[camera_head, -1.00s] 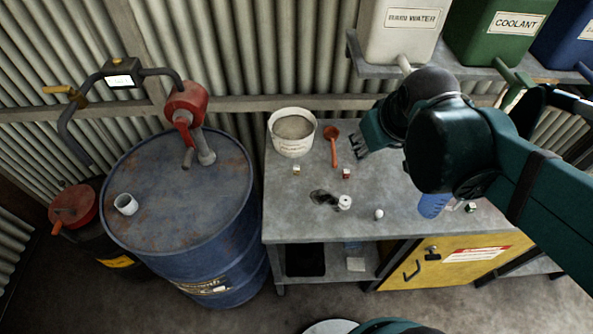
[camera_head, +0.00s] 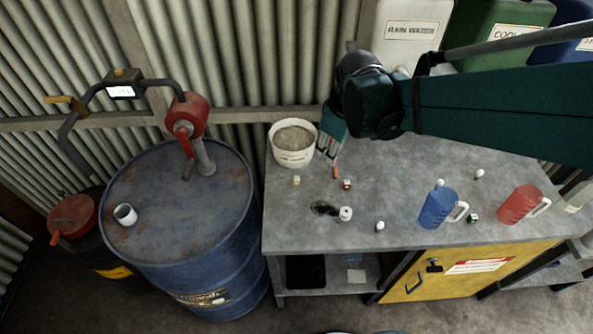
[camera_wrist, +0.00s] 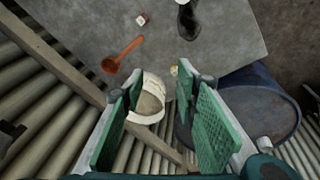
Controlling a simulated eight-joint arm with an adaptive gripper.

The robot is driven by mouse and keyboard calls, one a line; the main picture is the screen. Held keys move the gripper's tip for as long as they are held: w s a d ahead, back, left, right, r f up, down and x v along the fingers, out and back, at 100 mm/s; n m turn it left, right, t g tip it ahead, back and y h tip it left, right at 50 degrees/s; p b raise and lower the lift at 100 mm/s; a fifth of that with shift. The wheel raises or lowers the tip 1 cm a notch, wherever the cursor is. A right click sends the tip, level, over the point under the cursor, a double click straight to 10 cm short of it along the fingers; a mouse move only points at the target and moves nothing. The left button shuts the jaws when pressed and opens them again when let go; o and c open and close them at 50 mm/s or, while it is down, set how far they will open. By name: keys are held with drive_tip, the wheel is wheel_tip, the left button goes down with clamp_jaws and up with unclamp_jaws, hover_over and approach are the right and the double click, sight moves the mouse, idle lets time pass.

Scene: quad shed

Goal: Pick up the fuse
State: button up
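Several tiny pieces lie on the grey bench, and I cannot tell for certain which is the fuse. A yellow-and-white piece (camera_head: 297,181) lies in front of the white tub; in the wrist view the yellowish piece (camera_wrist: 174,71) shows just beyond my fingertips. A red-and-white piece (camera_head: 347,184) lies to its right; it also shows in the wrist view (camera_wrist: 141,19). A green-and-white piece (camera_head: 473,218) lies between two jugs. My gripper (camera_head: 328,150) hangs above the bench, right of the tub. In the wrist view my gripper (camera_wrist: 165,92) is open, with nothing held.
The white tub (camera_head: 293,157) stands at the bench's back left. An orange scoop (camera_wrist: 122,56) lies beside it, partly hidden by my gripper in the head view. A white roll (camera_head: 345,213), blue jug (camera_head: 437,208) and red jug (camera_head: 519,204) stand rightward. A blue drum (camera_head: 180,205) stands left.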

drive_tip(key=w+a+f+n+g, duration=0.2)
drive_tip(key=w+a+f+n, duration=0.25)
drive_tip(key=f, duration=0.25)
drive_tip(key=n, duration=0.3)
hover_over(297, 178)
drive_tip(key=shift+m+g+h, duration=0.25)
drive_tip(key=shift+g+h, duration=0.05)
drive_tip(key=shift+g, duration=0.1)
wheel_tip(297, 178, down, 8)
drive_tip(key=shift+s+d, duration=0.15)
drive_tip(key=shift+f, duration=0.3)
drive_tip(key=shift+f, duration=0.1)
drive_tip(key=shift+f, duration=1.2)
drive_tip(key=shift+f, duration=2.6)
drive_tip(key=c, duration=0.8)
